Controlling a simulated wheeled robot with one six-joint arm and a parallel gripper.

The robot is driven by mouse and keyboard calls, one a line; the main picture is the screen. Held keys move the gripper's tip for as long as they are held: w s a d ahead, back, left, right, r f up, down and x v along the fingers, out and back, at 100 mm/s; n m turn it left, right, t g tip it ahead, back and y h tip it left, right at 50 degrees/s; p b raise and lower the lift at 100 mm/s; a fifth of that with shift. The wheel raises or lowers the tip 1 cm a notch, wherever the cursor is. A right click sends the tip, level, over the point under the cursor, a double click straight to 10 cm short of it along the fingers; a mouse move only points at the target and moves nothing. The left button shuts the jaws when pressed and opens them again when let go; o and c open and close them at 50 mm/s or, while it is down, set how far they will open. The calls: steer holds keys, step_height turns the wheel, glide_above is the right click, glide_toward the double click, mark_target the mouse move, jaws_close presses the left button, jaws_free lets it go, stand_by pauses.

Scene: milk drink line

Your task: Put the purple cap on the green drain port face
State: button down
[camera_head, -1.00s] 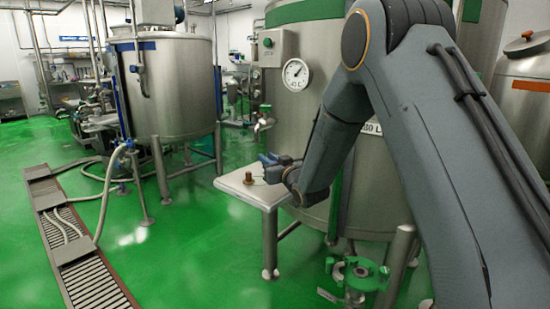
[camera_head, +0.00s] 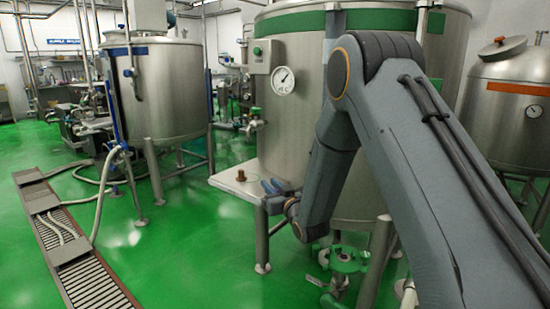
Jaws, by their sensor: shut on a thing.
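My gripper (camera_head: 268,187) shows small and bluish at the end of my arm, at the front right edge of a small side table (camera_head: 225,183). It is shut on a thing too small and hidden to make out. I cannot pick out a purple cap in this view. A green ring-like fitting (camera_head: 348,260), which may be the drain port, sits low under the big steel tank, to the right of and below my gripper and apart from it. My arm stands between me and much of the tank.
The big steel tank (camera_head: 285,130) with a dial gauge (camera_head: 283,80) stands behind the table. A brown piece (camera_head: 241,175) stands on the table. Tank legs (camera_head: 376,262) flank the green fitting. Green floor is clear at the front left, beside a drain grate (camera_head: 85,270).

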steer(key=s+d+f+m+h+p, duration=0.2)
steer(key=s+d+f, duration=0.4)
steer(key=s+d, duration=0.4)
steer(key=s+d+f+m+t+h+p, duration=0.1)
steer(key=s+d+f+m+h+p, duration=0.2)
steer(key=s+d+f, duration=0.4)
steer(key=s+d+h+p, duration=0.1)
steer(key=s+d+h, duration=0.1)
steer(key=s+d, duration=0.1)
steer(key=shift+s+d+f+t+h, duration=0.3)
steer(key=shift+s+d, duration=0.05)
steer(key=shift+s, duration=0.25)
